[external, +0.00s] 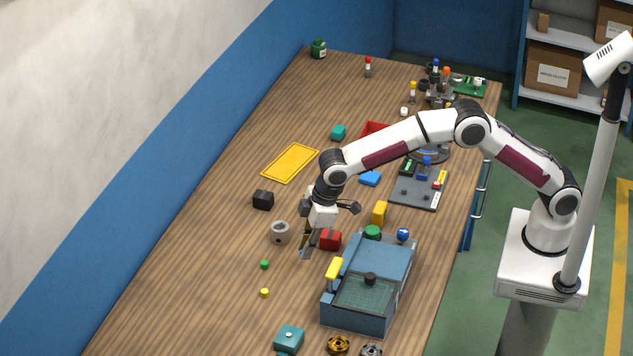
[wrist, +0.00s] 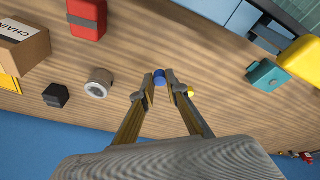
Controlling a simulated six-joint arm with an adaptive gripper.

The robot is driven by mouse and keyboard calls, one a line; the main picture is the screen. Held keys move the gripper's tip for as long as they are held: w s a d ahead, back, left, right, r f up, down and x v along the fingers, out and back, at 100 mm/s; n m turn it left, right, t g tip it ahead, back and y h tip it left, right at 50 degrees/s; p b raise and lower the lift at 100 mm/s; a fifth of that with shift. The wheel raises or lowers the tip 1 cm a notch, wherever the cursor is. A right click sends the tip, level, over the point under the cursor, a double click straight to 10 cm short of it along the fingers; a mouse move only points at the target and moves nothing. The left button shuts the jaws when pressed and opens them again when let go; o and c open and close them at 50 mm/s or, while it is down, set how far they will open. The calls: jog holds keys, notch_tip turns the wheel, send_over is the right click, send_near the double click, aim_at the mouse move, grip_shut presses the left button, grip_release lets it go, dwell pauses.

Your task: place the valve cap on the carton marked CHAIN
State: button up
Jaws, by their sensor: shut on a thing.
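My gripper (external: 306,250) hangs low over the table, left of the grey-blue case, with its fingers pointing down. In the wrist view its fingertips (wrist: 161,78) are closed on a small round blue piece, which looks like the valve cap (wrist: 159,75). The cap's height above the wood is hard to judge. The carton marked CHAIN (wrist: 22,52) is a brown box with a white label at the left of the wrist view. It stands apart from my gripper, beyond the grey ring. In the external view I cannot make it out; my arm seems to cover it.
Between gripper and carton are a grey ring (wrist: 98,83) and a black cube (wrist: 56,95). A red box (external: 330,240) stands close by my fingers. The case (external: 365,310) has a yellow handle. Small green (external: 265,264) and yellow (external: 265,292) pieces lie on bare wood.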

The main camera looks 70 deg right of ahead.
aim_at(303, 275)
jog(key=shift+f, duration=0.85)
jog(key=shift+f, duration=0.1)
jog(key=shift+f, duration=2.4)
jog(key=o, duration=0.7)
jog(key=shift+f, duration=0.1)
jog(key=v, duration=1.2)
